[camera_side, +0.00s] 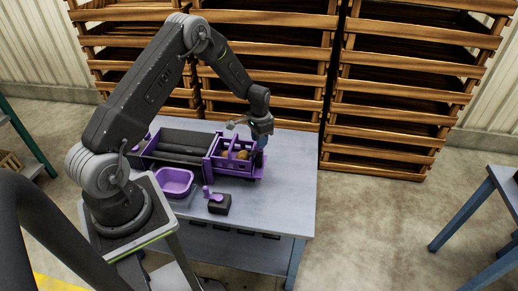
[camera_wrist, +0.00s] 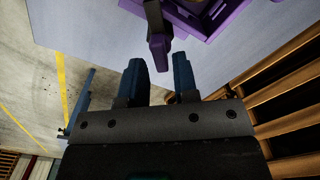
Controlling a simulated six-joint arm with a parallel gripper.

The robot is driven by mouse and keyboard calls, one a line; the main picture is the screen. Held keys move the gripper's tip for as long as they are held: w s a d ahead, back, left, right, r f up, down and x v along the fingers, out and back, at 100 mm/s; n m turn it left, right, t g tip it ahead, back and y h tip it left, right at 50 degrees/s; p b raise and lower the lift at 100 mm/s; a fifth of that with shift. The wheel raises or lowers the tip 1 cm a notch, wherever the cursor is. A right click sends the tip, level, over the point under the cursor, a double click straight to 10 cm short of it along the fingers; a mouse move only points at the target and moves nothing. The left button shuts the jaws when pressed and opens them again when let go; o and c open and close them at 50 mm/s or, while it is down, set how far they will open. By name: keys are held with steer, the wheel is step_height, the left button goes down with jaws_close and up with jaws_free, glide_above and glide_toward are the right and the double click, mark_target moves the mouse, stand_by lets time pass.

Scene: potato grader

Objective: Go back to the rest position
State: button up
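In the side view my gripper (camera_side: 259,148) points down at the right end of the purple and black potato grader (camera_side: 208,156), close to its purple box end. In the wrist view the two blue-grey fingers of my gripper (camera_wrist: 159,66) stand apart with nothing visibly clamped. A dark purple part (camera_wrist: 158,45) shows between and beyond the fingertips; I cannot tell if it touches them. Yellow-brown potatoes (camera_side: 235,155) lie in the purple box end of the grader. My arm reaches over the table from the left.
The grader stands on a grey table (camera_side: 285,190). A purple tray (camera_side: 174,183) and a small black block with a purple lever (camera_side: 218,203) stand in front. Wooden crates (camera_side: 385,90) are stacked behind the table. The table's right side is clear.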

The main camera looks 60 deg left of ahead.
steer(key=shift+r, duration=0.6)
steer(key=shift+r, duration=0.95)
steer(key=shift+f, duration=3.45)
steer(key=shift+c, duration=0.2)
steer(key=shift+c, duration=1.3)
